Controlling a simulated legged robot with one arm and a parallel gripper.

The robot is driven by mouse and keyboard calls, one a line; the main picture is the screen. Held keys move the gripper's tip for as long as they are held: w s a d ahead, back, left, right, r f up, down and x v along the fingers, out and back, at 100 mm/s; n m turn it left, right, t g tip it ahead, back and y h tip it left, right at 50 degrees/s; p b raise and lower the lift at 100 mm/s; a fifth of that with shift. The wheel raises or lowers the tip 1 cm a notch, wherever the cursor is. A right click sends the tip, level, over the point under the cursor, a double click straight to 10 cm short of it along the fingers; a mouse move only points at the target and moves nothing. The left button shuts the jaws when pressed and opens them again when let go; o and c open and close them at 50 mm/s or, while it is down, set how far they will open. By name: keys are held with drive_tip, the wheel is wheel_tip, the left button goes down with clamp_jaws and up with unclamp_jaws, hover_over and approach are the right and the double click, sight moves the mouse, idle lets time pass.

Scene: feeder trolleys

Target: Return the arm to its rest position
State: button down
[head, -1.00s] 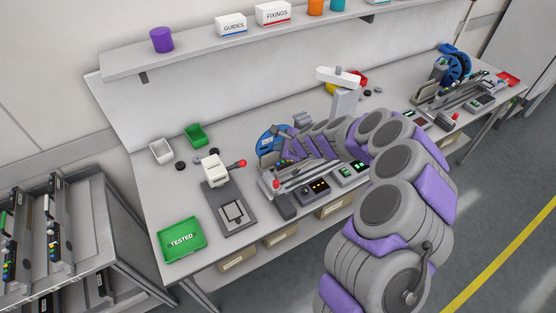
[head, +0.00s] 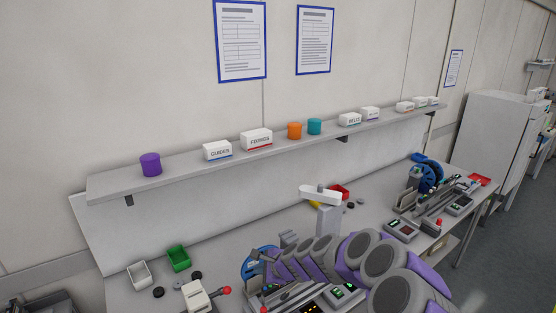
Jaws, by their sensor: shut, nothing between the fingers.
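My grey and purple arm reaches in from the bottom right of the head view and bends left over the bench (head: 225,248). Its end, my gripper (head: 271,254), is small and partly lost against the blue reel (head: 250,268) behind it. The gripper is shut with nothing in it. The arm hides part of the feeder trolley gear beneath it.
A shelf (head: 190,164) with labelled boxes and coloured pots runs above the bench. A white-topped post (head: 328,222) stands just behind the arm. A green bin (head: 178,258) and white bin (head: 139,274) sit left. Another blue reel (head: 430,177) stands right.

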drive_tip(key=s+r+n+g+b, duration=0.2)
drive_tip(key=s+r+n, duration=0.3)
drive_tip(key=s, duration=0.5)
drive_tip(key=s+r+n+g+b, duration=0.1)
drive_tip(key=s+r+n+g, duration=0.1)
drive_tip(key=s+r+n, duration=0.55)
drive_tip(key=s+d+f+n+g+h+b, duration=0.2)
drive_tip(key=s+d, duration=0.8)
drive_tip(key=s, duration=0.5)
drive_tip(key=s+d+f+n+g+h+b, duration=0.1)
drive_tip(key=s+d+f+h, duration=0.3)
drive_tip(key=s+d, duration=0.6)
drive_tip(key=s+n+h+b, duration=0.1)
drive_tip(key=s, duration=0.4)
drive_tip(key=shift+g, duration=0.4)
